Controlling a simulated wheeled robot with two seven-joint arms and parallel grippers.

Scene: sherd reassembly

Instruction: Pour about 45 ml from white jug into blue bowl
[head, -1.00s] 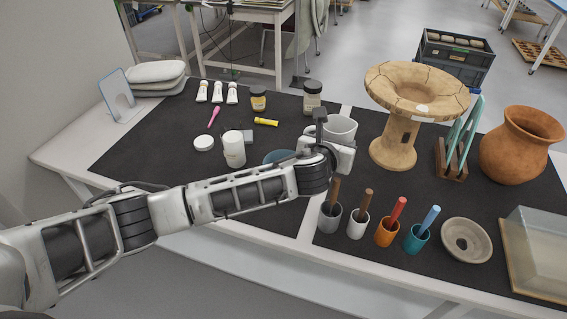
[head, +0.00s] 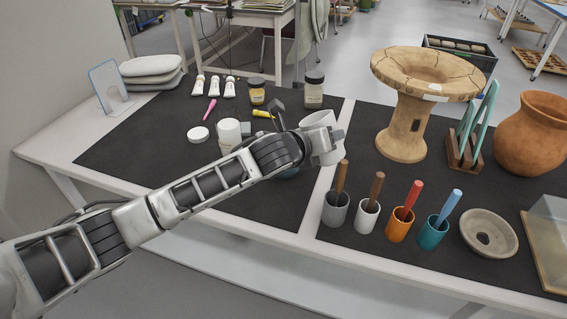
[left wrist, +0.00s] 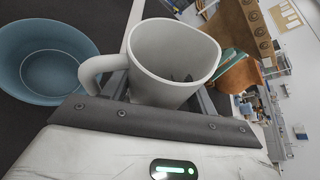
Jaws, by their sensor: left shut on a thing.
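The white jug (head: 318,121) is held by my left gripper (head: 326,146), near the middle of the head view. In the left wrist view, the jug (left wrist: 172,62) sits between the fingers of my left gripper (left wrist: 165,97), its handle toward the left and its open mouth visible. I cannot clearly tell the liquid level inside. The blue bowl (head: 287,173) is mostly hidden behind my left arm in the head view. My right gripper is not in view.
A white container (head: 229,133) and a capped jar (head: 314,90) stand near the jug. Several tool cups, including an orange one (head: 399,226), line the front right.

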